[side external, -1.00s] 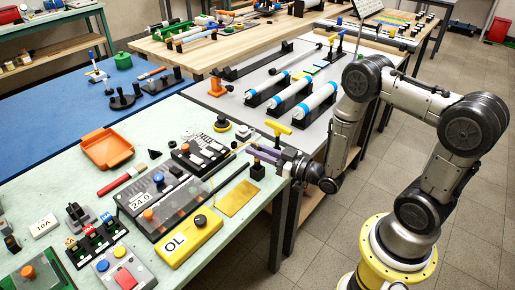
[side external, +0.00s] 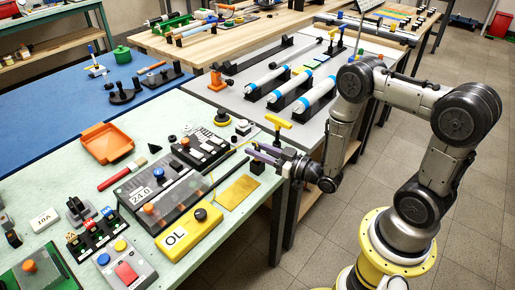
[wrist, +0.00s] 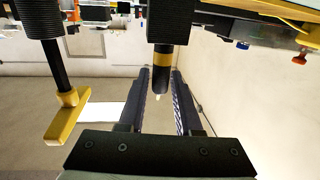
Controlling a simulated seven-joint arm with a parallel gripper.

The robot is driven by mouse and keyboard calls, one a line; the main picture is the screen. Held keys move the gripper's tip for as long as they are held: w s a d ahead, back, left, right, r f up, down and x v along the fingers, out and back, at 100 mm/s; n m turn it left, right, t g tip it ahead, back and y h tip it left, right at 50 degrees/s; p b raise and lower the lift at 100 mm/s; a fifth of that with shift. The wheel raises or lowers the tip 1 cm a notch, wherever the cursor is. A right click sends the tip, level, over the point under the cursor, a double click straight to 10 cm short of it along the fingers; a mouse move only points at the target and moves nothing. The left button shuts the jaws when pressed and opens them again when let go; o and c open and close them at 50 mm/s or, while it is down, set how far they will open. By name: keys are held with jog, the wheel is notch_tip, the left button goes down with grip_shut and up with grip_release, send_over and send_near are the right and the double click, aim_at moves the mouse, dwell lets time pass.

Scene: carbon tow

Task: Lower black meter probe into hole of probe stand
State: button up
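The black meter probe (wrist: 162,82) shows in the wrist view as a dark round body with a yellow band and a small pale tip. In the side view, my gripper (side external: 252,149) is at the table's right edge, just above a small black block (side external: 258,167) that looks like the probe stand. In the wrist view, the probe lines up with a ribbed black block (wrist: 166,25). The hole is hidden, and I cannot tell how deep the probe sits.
A yellow T-handle (side external: 278,121) stands close behind my gripper; it also shows in the wrist view (wrist: 68,114). A yellow OL meter (side external: 190,232), a brass plate (side external: 239,192) and a grey meter case (side external: 160,196) lie left. Open floor is to the right.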

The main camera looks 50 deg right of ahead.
jog(key=shift+o, duration=1.4)
jog(key=s+d, duration=0.1)
jog(key=s, duration=0.6)
jog(key=shift+s, duration=0.2)
jog(key=shift+a, duration=0.1)
